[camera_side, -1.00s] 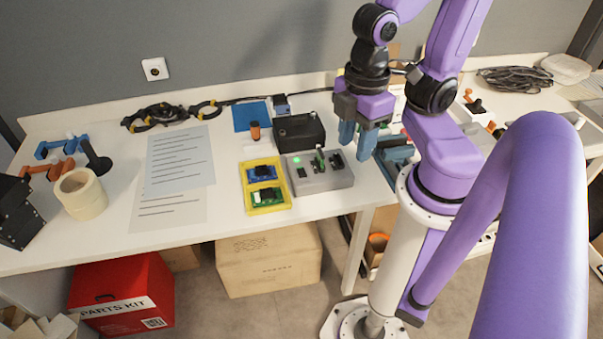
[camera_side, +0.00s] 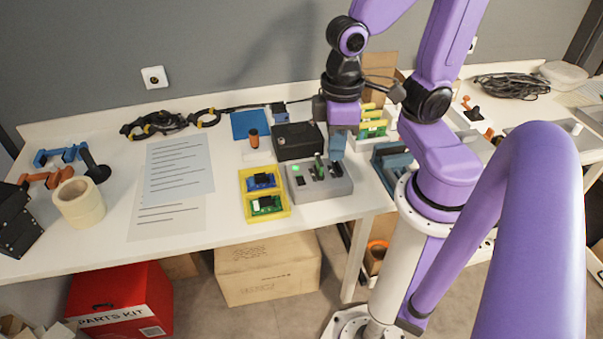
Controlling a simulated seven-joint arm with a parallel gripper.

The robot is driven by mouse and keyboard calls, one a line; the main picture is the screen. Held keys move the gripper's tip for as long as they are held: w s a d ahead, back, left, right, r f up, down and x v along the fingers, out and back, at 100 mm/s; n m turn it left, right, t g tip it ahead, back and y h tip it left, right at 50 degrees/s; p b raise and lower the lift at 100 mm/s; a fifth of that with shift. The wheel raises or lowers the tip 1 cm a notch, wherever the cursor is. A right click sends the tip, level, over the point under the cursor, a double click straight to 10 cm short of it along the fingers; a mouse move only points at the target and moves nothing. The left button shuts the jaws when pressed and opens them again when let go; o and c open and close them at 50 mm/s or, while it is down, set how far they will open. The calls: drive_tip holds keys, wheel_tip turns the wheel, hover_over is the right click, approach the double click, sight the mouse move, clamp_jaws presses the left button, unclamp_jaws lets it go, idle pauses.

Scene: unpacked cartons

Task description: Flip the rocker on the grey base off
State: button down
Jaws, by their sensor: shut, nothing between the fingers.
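The grey base (camera_side: 322,190) sits near the front edge of the table. Its top carries a lit green lamp (camera_side: 298,168), an upright green lever (camera_side: 318,164), and dark switch parts on the left (camera_side: 301,182) and right (camera_side: 336,171). I cannot tell which dark part is the rocker or how it is tilted. My gripper (camera_side: 337,157) points down with its blue-grey fingers shut and empty. Its tips are just above or behind the right-hand dark part and partly cover that end of the base. I cannot tell whether they touch.
A yellow tray (camera_side: 246,205) with two small boards stands close to the left of the base. A black box (camera_side: 292,145) is behind it. A blue-grey fixture (camera_side: 386,172) is to the right. Papers (camera_side: 176,165) lie further left.

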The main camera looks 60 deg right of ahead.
drive_tip(key=w+d+f+m, duration=0.1)
drive_tip(key=w+f+m, duration=0.1)
drive_tip(key=w+m, duration=0.5)
drive_tip(key=m+g, duration=0.1)
drive_tip(key=m, duration=2.6)
hover_over(302, 182)
drive_tip(key=w+d, duration=0.2)
wheel_tip(302, 182, down, 6)
drive_tip(key=shift+s+a+f+y, duration=0.2)
drive_tip(key=shift+s+a+y, duration=0.05)
drive_tip(key=shift+y, duration=0.15)
drive_tip(key=shift+f, duration=0.15)
drive_tip(key=shift+s+a+f, duration=0.2)
drive_tip(key=shift+f, duration=2)
drive_tip(key=shift+s+a+f, duration=0.2)
drive_tip(key=shift+f, duration=2.05)
drive_tip(key=shift+s+a+f, duration=0.2)
drive_tip(key=shift+f, duration=2.15)
